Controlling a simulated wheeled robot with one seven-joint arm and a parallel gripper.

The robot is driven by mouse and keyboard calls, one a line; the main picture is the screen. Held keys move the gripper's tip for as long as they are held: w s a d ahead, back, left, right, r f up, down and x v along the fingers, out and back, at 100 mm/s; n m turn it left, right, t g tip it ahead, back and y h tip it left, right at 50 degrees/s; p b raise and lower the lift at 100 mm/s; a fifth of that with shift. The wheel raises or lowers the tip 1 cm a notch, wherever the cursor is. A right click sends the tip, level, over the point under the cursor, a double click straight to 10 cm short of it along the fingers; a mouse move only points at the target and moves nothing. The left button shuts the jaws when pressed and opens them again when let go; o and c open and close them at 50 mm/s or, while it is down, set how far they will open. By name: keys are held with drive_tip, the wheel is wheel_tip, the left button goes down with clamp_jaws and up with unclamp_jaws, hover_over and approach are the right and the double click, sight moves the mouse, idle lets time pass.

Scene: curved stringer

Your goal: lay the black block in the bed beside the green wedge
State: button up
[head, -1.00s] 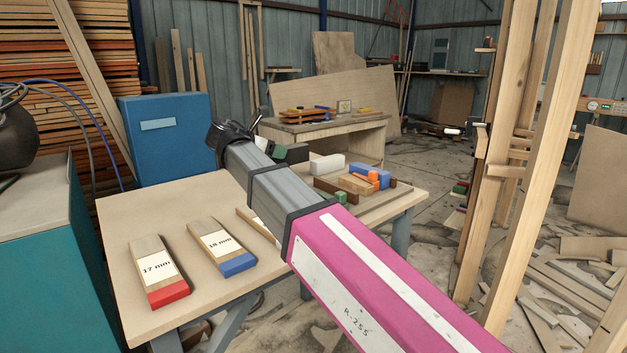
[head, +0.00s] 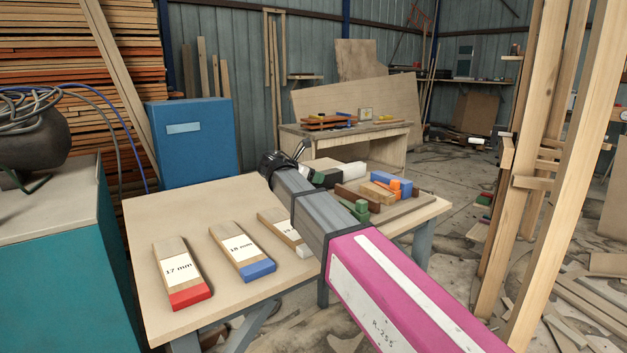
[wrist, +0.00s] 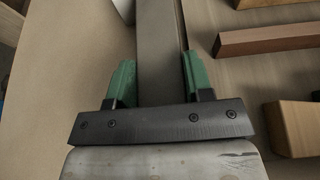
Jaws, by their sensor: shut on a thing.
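My gripper (wrist: 160,78) has green fingers on either side of a long dark block, the black block (wrist: 160,40), in the wrist view. It is shut on the block, which reaches away past the fingertips. In the head view the black block (head: 329,178) shows as a dark end by the gripper, above the table or low over it; I cannot tell if it touches. A small green piece (head: 361,207), which looks like the green wedge, stands to its right and nearer, beside a dark brown strip. My arm partly hides this area, and I cannot make out the bed's outline.
A white block (head: 347,174) stands behind the black block. A brown strip (head: 357,198), a blue block (head: 386,180) and an orange piece (head: 396,186) crowd the table's right side. Labelled wood pieces, one red-ended (head: 182,275) and one blue-ended (head: 242,253), lie at front left.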

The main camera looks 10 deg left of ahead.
drive_tip(key=shift+f, duration=0.5)
drive_tip(key=shift+f, duration=0.1)
drive_tip(key=o, duration=1)
